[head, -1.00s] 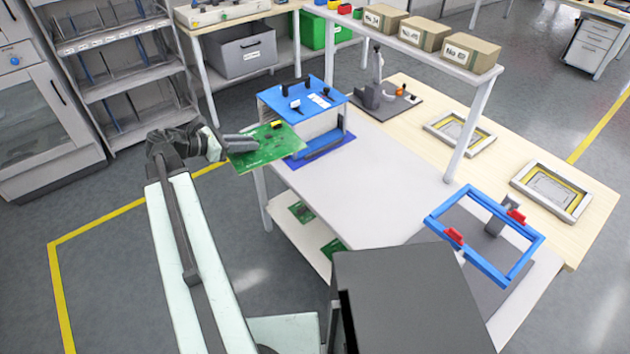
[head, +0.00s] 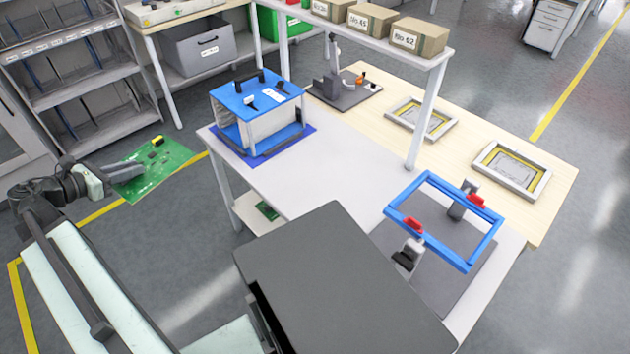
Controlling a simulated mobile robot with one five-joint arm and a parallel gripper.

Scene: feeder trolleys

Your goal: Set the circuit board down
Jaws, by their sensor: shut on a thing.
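A green circuit board (head: 158,172) with a yellow part near its far edge is held in the air at the left. My gripper (head: 122,172) is shut on the board's left edge. The board hangs over the grey floor, to the left of the white worktable (head: 310,172) and apart from it. On the table's far left corner stands a blue-topped fixture (head: 260,94) on a blue mat. A blue rectangular frame with red clamps (head: 445,212) stands on a grey plate at the table's right end.
The white tabletop between fixture and blue frame is clear. A shelf with cardboard boxes (head: 371,22) rises behind. Yellow-framed trays (head: 510,167) lie on the wooden table. A grey shelving rack (head: 75,75) stands at the left. Another green board (head: 267,210) is on the lower shelf.

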